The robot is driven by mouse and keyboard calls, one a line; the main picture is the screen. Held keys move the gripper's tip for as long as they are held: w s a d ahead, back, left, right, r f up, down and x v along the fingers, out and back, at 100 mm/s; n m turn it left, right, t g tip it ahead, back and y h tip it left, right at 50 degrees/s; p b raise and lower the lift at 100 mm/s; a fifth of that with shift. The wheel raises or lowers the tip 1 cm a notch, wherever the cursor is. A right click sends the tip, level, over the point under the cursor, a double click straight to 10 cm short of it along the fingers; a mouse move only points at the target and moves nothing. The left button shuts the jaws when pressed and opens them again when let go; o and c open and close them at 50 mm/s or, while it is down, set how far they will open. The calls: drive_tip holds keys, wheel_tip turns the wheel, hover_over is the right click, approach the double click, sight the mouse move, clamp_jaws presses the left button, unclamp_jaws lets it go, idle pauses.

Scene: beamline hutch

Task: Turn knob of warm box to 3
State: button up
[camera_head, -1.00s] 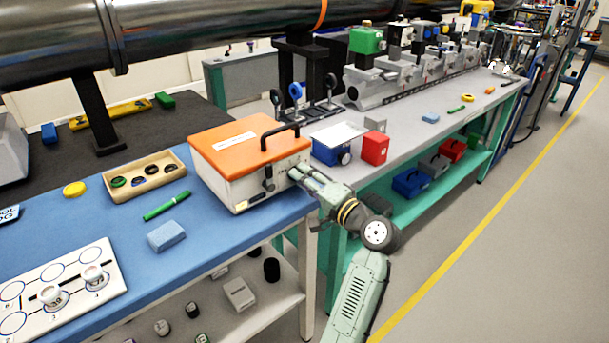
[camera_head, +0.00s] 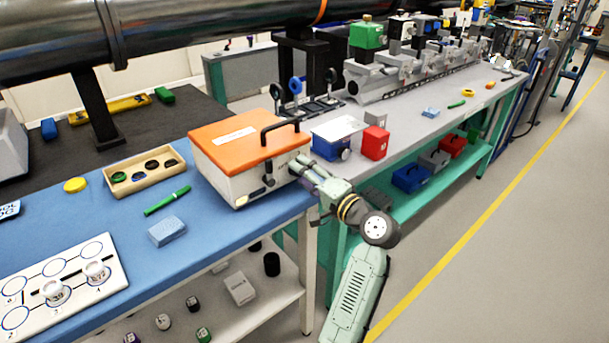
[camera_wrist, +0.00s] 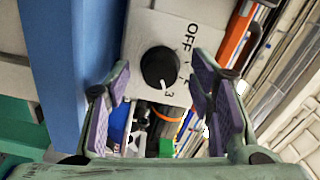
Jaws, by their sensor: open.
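The warm box (camera_head: 228,181) has a white body and an orange lid with a black handle, and stands at the right end of the blue bench. In the wrist view its white panel (camera_wrist: 150,28) carries a round black knob (camera_wrist: 159,67), marked OFF and 3. The knob's white pointer line points at or close to the 3. My gripper (camera_head: 298,164) is at the box's right side; in the wrist view its purple-padded fingers (camera_wrist: 160,80) are open, one on either side of the knob. Contact with the knob cannot be told. In the head view the knob is not discernible.
A blue box (camera_head: 326,148) and a red box (camera_head: 375,143) stand on the grey bench behind my gripper. A wooden tray (camera_head: 122,192), a green marker (camera_head: 167,201) and a blue sponge (camera_head: 167,231) lie left of the warm box. The floor at right is clear.

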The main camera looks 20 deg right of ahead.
drive_tip(key=v, duration=1.2)
idle(0.4)
